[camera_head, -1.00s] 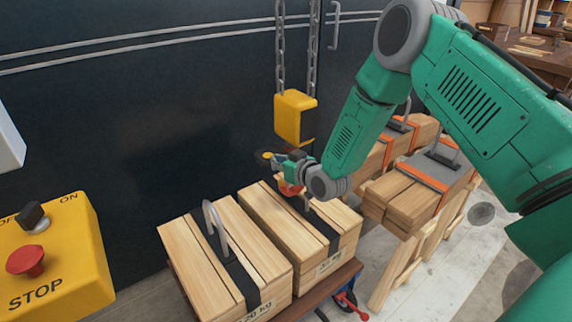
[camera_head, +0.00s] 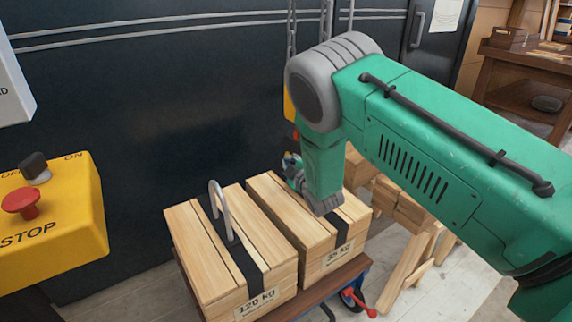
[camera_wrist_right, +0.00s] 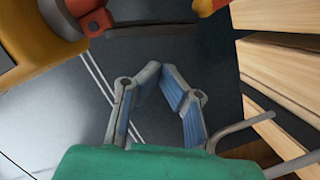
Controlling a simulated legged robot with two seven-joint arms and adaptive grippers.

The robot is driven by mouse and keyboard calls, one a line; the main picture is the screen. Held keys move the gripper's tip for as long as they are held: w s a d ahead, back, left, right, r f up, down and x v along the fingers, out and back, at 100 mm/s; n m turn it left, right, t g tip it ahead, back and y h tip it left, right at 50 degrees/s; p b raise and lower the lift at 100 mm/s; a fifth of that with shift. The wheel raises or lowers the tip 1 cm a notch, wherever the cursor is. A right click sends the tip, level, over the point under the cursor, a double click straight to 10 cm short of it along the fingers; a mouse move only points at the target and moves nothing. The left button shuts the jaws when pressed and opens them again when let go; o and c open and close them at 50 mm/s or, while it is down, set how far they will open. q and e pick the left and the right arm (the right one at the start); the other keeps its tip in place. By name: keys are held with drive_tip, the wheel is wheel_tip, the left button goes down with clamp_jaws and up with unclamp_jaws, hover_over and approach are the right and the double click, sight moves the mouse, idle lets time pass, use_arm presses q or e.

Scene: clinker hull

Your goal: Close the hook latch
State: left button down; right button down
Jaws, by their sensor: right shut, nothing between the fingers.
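In the head view, the yellow hoist block (camera_head: 289,107) shows only as a sliver behind my right arm. In the wrist view, a yellow body (camera_wrist_right: 30,42) fills the upper left, with a red part and grey disc (camera_wrist_right: 90,18) beside it. A red-and-yellow tip (camera_wrist_right: 207,5) shows at the top edge, and a thin dark bar (camera_wrist_right: 150,30) spans between. I cannot tell whether the bar is the latch. My right gripper (camera_wrist_right: 158,70) is shut and empty, below and apart from these parts. It shows partly in the head view (camera_head: 292,165), above the rear timber bundle.
Two timber bundles, marked 120 kg (camera_head: 205,245) and 35 kg (camera_head: 290,205), lie on a cart (camera_head: 325,292). A grey lifting loop (camera_head: 220,205) stands on the nearer one. A yellow control box (camera_head: 60,235) is at left. Chains (camera_head: 291,40) hang behind my arm.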

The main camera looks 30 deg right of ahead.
drive_tip(key=shift+d+f+b, duration=0.55)
drive_tip(key=shift+d+f, duration=0.35)
idle(0.3)
